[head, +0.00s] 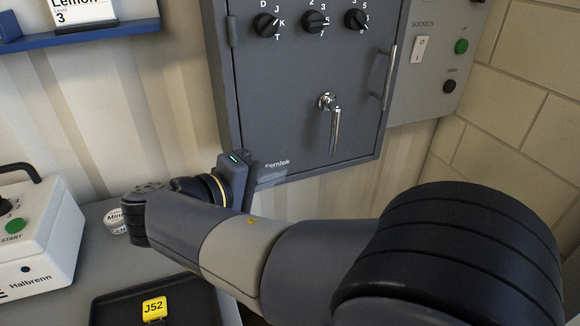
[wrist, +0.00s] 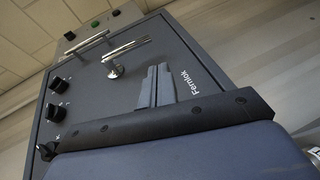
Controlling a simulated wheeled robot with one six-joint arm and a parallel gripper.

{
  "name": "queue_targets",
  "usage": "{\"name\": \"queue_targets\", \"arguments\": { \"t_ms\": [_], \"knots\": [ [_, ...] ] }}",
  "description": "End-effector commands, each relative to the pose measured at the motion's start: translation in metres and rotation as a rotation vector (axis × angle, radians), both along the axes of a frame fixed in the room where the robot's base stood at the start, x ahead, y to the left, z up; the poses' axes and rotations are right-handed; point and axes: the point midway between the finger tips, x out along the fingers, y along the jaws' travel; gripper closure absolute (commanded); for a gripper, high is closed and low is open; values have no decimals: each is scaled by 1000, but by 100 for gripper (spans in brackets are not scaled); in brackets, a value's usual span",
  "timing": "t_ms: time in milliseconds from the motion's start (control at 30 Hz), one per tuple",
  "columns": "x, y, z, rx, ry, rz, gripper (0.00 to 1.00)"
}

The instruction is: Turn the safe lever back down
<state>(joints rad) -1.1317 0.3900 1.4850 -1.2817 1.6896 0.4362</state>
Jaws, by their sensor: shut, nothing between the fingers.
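The safe lever (head: 335,125) is a chrome handle on the front of the grey safe (head: 290,75). It hangs down from its round hub, close to vertical, and the safe door looks shut. My gripper (head: 272,176) is in front of the safe's lower left corner, below and left of the lever. In the wrist view its fingers (wrist: 156,86) are together and empty, apart from the lever. My wrist partly covers the safe's lower left edge in the head view.
Three black dials (head: 316,21) sit above the lever, and a bar handle (head: 388,78) stands at the door's right edge. A socket panel (head: 437,55) is to the right. A white machine (head: 38,235), a black tray (head: 110,306) and a blue shelf (head: 85,36) lie left.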

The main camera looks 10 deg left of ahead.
Motion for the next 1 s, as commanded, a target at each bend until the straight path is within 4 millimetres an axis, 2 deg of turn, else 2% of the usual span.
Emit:
{"name": "queue_targets", "arguments": {
  "t_ms": [200,633,833,1000],
  "knots": [
    [-19,15,1,-1,0,1,100],
    [-21,17,1,0,0,0,100],
    [-10,7,1,0,1,-3,100],
    [14,-12,0,-1,0,-5,100]
  ]
}}
